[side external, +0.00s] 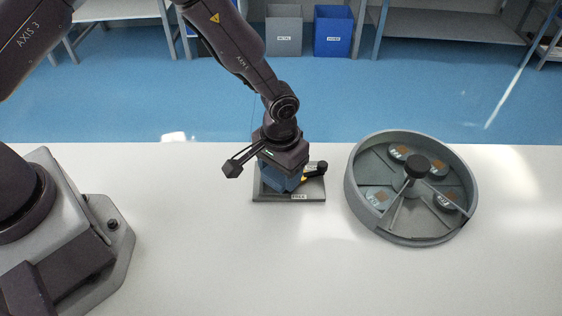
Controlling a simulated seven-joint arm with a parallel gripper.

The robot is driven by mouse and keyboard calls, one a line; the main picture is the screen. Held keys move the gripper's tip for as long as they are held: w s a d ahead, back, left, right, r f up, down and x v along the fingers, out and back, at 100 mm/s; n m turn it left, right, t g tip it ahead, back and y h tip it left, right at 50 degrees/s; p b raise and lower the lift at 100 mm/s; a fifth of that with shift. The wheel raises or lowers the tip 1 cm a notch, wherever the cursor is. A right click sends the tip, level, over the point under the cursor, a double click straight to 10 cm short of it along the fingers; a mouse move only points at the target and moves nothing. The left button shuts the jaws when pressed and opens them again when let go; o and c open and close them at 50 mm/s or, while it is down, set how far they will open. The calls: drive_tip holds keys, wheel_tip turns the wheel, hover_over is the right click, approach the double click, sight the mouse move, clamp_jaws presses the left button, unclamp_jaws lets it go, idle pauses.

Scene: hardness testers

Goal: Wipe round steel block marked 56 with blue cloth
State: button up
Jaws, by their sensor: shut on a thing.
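My gripper (280,172) points down over a small grey plate with a white label in the middle of the table. It is shut on the blue cloth (279,179), which shows as a blue patch beneath it, at plate level. The fingertips are hidden. Several round steel blocks, each with a brownish patch, lie inside a round grey tray (352,193) to the right: at the top left (399,152), top right (438,169), lower left (378,197) and lower right (446,201). Their marks are too small to read, so I cannot tell which is 56.
The tray has a raised rim, dividers and a dark central knob (417,166). The grey plate (318,189) carries a dark and yellow item (318,169) beside my gripper. The white table is clear in front. Grey (284,32) and blue (333,32) bins stand on the floor behind.

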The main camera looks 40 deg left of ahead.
drive_tip(key=shift+s+d, duration=0.35)
drive_tip(key=shift+s, duration=0.15)
drive_tip(key=w+a, duration=0.2)
drive_tip(key=w, duration=0.1)
drive_tip(key=shift+a, duration=0.3)
drive_tip(key=shift+w+a+r, duration=0.1)
drive_tip(key=shift+w, duration=0.1)
drive_tip(key=shift+r, duration=3.95)
